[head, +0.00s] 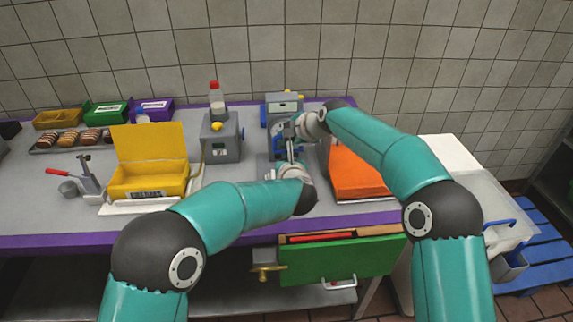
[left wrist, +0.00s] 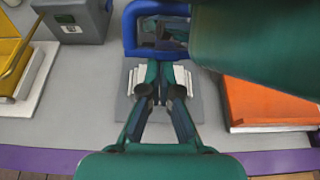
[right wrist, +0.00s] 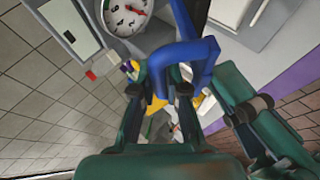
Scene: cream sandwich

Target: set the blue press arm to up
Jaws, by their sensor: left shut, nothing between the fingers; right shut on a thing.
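The press stands at the back middle of the table, with a grey body (head: 283,104). Its blue press arm (right wrist: 190,55) is bent and passes between the fingers of my right gripper (right wrist: 160,85), which is shut on it. In the head view my right gripper (head: 288,131) reaches the press from the right and partly hides the arm. A blue frame of the press (left wrist: 130,30) shows in the left wrist view. My left gripper (left wrist: 163,72) is shut and empty, low in front of the press over its grey base plate (left wrist: 125,112). White ribbed pieces (left wrist: 135,82) lie beside its fingers.
A grey box with a yellow knob (head: 221,137) and an open yellow box (head: 150,180) stand left of the press. An orange box (head: 355,180) is close on the right. A round dial (right wrist: 127,12) sits by the arm. A green drawer (head: 335,262) hangs below the table edge.

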